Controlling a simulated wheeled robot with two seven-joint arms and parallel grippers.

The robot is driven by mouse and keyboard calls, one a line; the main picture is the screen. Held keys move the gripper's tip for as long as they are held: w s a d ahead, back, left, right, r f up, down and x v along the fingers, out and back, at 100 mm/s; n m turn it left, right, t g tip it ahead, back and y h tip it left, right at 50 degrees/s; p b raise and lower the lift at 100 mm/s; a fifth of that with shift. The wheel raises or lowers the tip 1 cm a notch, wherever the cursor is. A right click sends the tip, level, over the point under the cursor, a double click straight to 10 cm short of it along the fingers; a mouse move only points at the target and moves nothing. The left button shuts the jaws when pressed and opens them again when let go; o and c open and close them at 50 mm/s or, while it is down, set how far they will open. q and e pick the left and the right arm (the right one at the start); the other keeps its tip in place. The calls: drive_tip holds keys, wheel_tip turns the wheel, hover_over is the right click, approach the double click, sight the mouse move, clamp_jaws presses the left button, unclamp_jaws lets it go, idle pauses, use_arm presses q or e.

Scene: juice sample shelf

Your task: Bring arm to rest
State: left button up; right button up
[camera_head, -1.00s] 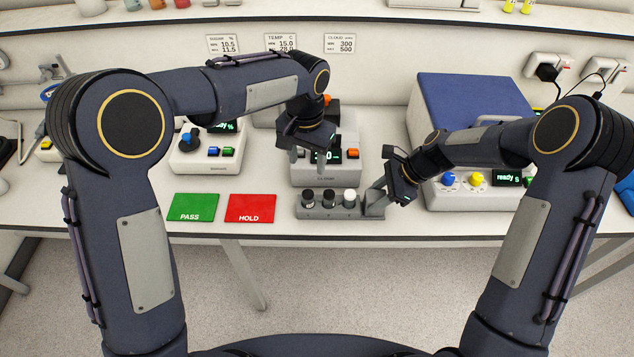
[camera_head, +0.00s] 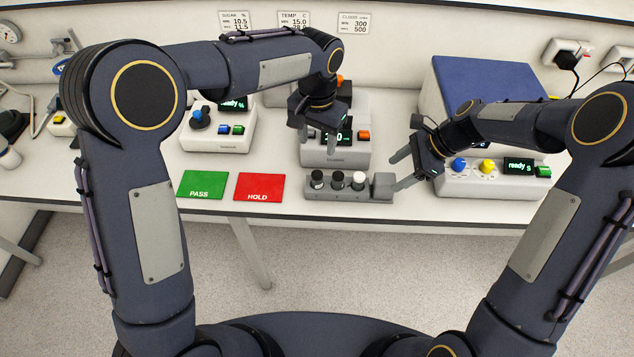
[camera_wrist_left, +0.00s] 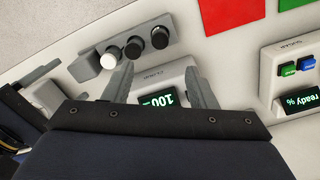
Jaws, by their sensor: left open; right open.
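My left gripper (camera_head: 318,142) is open and empty in the head view, in front of and above the middle grey device (camera_head: 350,155) with a green display. In the left wrist view its two fingers (camera_wrist_left: 160,88) stand apart over that device, labelled CLOUD. My right gripper (camera_head: 402,170) is open at the right end of the grey vial rack (camera_head: 350,190). Its fingers are close to the rack's end block; I cannot tell whether they touch. The rack holds two black-capped vials and one white-capped vial (camera_head: 359,181).
A green PASS card (camera_head: 203,185) and a red HOLD card (camera_head: 259,187) lie at the table's front edge. A white device (camera_head: 218,133) stands at left, and a blue-lidded device (camera_head: 485,88) at right. The sugar device (camera_wrist_left: 296,75) also shows in the left wrist view.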

drive_tip(key=v, duration=0.7)
